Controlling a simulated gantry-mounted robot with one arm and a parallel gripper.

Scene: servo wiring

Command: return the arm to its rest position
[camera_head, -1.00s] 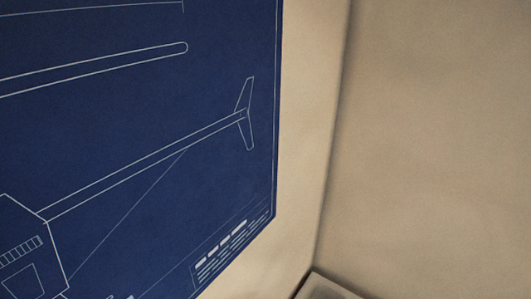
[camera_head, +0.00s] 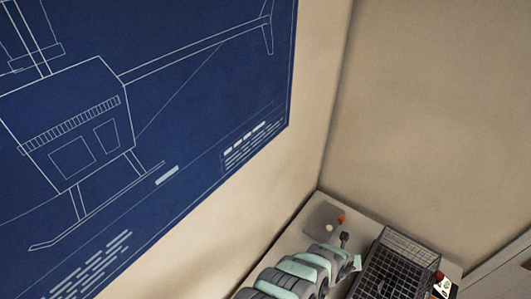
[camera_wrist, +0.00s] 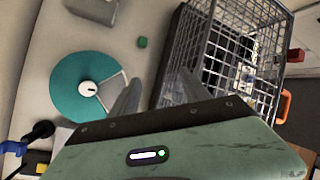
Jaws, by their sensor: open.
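My gripper (camera_wrist: 158,95) shows in the wrist view, its two grey fingers spread apart with nothing between them. It is above a light surface, between a teal disc (camera_wrist: 68,82) on the left and a wire basket (camera_wrist: 185,30) on the right. In the head view, the mint and grey segments of my arm (camera_head: 300,270) reach in from the bottom edge, beside the basket (camera_head: 408,243). I cannot make out the fingers there.
A small green cube (camera_wrist: 142,42) lies near the basket. An orange handle (camera_wrist: 286,106) and a red block (camera_wrist: 296,55) are at the right. A black item (camera_wrist: 42,130) and a blue item (camera_wrist: 12,147) are at lower left. A blueprint (camera_head: 180,110) hangs on the wall.

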